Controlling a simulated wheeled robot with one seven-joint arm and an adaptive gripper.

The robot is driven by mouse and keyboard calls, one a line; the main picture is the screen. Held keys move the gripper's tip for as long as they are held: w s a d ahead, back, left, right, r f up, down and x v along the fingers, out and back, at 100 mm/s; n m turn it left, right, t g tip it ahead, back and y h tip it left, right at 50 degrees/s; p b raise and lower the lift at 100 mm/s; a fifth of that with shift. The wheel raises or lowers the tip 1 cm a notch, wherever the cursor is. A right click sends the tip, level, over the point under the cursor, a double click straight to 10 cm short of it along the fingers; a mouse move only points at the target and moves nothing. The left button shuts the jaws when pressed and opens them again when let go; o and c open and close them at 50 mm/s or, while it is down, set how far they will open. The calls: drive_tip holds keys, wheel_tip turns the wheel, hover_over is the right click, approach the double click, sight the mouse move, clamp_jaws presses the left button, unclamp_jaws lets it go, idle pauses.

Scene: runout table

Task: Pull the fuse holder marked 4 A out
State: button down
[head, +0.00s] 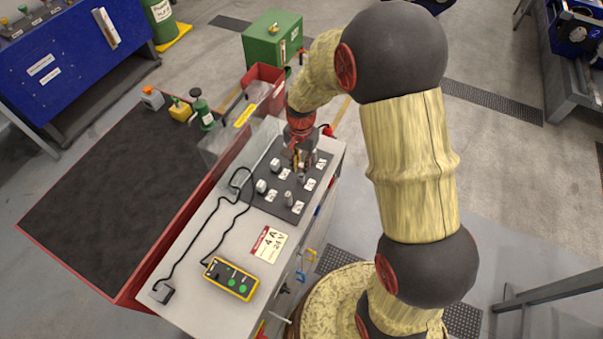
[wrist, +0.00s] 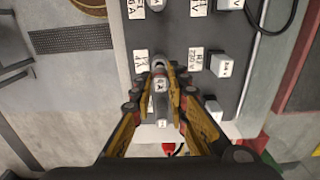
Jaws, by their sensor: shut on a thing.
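The dark grey panel (head: 268,206) lies on the light bench top and carries several pale fuse holders with white labels. My gripper (head: 301,166) is over the panel's far right part, pointing down. In the wrist view my gripper (wrist: 160,85) has both yellow and dark fingers closed on a grey fuse holder (wrist: 161,104). A small white label shows on that holder, but I cannot read its number for sure. I cannot tell whether the holder is still seated in the panel. Another pale holder (head: 261,186) stands to the left, and a grey one (head: 287,198) stands nearer.
A card reading 4 A 24 V (head: 268,243) lies on the bench near a yellow-edged control box (head: 231,279) with green buttons. A black cable (head: 219,208) runs along the bench's left side. A dark mat (head: 100,205) is left.

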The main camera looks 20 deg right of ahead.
drive_tip(key=shift+r+p, duration=0.8)
drive_tip(key=shift+r, duration=0.45)
